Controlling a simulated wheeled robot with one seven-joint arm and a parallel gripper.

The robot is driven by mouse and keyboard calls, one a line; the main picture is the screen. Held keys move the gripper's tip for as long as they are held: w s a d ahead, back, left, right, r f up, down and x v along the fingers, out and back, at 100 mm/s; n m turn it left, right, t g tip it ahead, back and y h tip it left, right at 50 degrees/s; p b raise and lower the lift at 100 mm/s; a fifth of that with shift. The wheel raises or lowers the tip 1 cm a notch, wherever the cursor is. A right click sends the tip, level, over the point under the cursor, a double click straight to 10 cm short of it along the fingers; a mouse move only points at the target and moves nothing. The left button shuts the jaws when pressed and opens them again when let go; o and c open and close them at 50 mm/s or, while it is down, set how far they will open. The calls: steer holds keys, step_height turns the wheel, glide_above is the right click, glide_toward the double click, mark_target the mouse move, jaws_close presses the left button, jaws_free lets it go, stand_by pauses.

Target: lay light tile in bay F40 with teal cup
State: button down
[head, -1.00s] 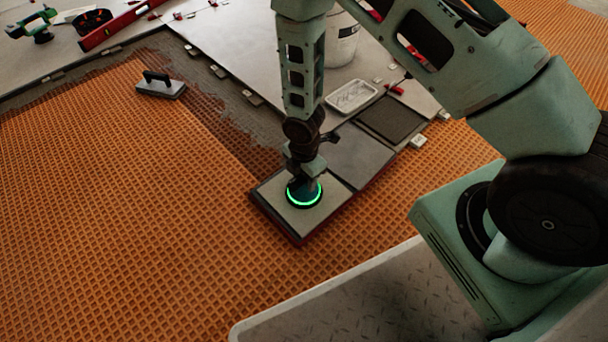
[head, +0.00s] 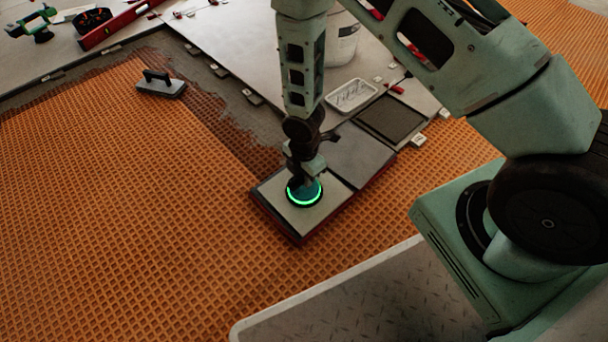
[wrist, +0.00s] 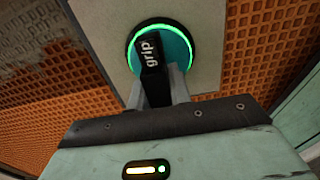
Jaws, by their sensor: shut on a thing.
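My gripper (head: 305,172) is shut on the black handle of the teal cup (head: 308,190), which has a glowing green ring. In the wrist view the fingers close on the handle, marked "grip", and the teal cup (wrist: 176,47) sits against the light tile (wrist: 207,18). In the head view the light tile (head: 302,220) lies flat at the near end of a red-edged rack, under the cup. I cannot tell whether it rests there or is slightly raised. I cannot make out any bay marked F40.
A grey tile (head: 362,153) and a dark tile (head: 392,118) lie beyond the light one. An orange waffle mat (head: 120,220) spreads to the left with a trowel (head: 161,85) on it. A white tray (head: 351,95) and a bucket (head: 343,40) stand behind.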

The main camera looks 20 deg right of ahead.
steer(key=shift+r+p, duration=4.7)
steer(key=shift+r, duration=0.3)
steer(key=w+d+b, duration=0.4)
steer(key=w+d, duration=0.2)
steer(key=d, duration=1.2)
steer(key=w+d+b, duration=0.5)
steer(key=w+d, duration=0.1)
steer(key=d, duration=1.2)
steer(key=w+d+b, duration=0.4)
steer(key=w+d, duration=0.3)
steer(key=d, duration=1.1)
steer(key=shift+d, duration=0.3)
